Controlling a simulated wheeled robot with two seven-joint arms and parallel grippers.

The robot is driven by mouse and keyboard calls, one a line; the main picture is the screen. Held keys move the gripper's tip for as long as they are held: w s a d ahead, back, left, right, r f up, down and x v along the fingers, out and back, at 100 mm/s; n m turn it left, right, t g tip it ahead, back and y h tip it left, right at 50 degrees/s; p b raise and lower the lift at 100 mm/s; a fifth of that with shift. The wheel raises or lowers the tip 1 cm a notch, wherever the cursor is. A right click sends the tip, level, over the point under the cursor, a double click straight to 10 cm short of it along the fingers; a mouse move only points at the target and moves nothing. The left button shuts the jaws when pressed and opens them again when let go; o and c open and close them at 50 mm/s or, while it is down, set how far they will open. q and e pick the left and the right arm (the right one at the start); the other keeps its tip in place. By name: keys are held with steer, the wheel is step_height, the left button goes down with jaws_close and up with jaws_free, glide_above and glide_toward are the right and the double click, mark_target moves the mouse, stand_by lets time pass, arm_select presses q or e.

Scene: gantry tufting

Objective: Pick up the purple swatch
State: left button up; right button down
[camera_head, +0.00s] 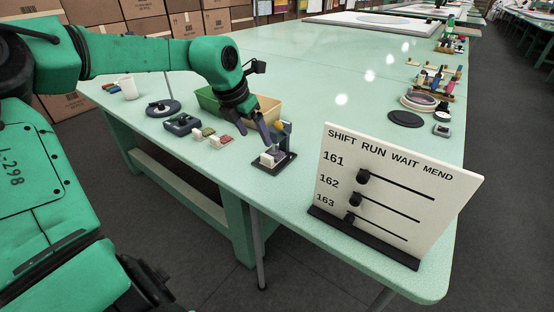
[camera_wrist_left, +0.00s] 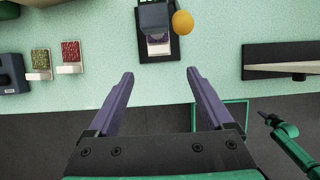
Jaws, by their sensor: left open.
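The swatch with a dull purple top on a white block (camera_wrist_left: 158,47) lies on a black base under a grey post in the left wrist view, partly hidden by the post. In the head view its pale block (camera_head: 270,158) sits on the same black base. My left gripper (camera_head: 256,134) is above and just left of it in the head view. In the left wrist view the open jaws (camera_wrist_left: 160,72) are empty and apart from the swatch, which shows beyond the gap.
A white sign board (camera_head: 395,195) stands to the right. An orange knob (camera_wrist_left: 183,22) is beside the post.

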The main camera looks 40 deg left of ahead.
mark_target(265, 157)
arm_select(q)
steer(key=x, duration=1.1)
steer(key=shift+a+p, duration=0.15)
steer(key=shift+p, duration=0.15)
steer(key=shift+w+f, duration=0.3)
steer(key=shift+s+r, duration=0.1)
jaws_close()
arm_select(e)
steer(key=shift+s+r, duration=0.3)
steer(key=shift+s, duration=0.45)
